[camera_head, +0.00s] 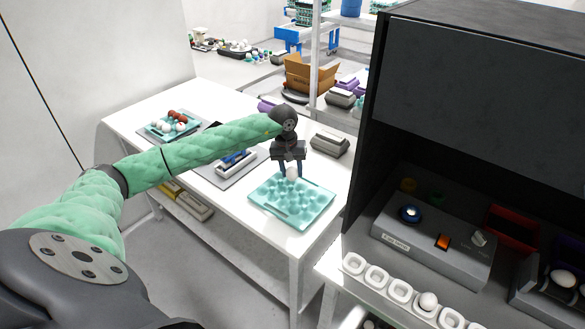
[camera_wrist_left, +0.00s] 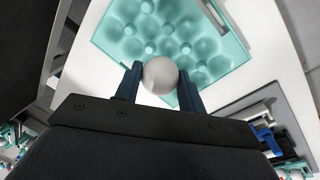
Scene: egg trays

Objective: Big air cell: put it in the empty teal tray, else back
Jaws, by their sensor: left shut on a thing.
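The tray's cups that show are empty; some are hidden behind the egg and gripper. I cannot tell the gap between egg and tray. My right gripper is not in view.
Another teal tray (camera_head: 152,129) with white and brown eggs stands at the table's far left. A grey device (camera_head: 330,142) stands behind the empty tray. A dark cabinet with a candling box (camera_head: 430,245) and white cups (camera_head: 399,291), one holding an egg (camera_head: 428,301), is at right.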

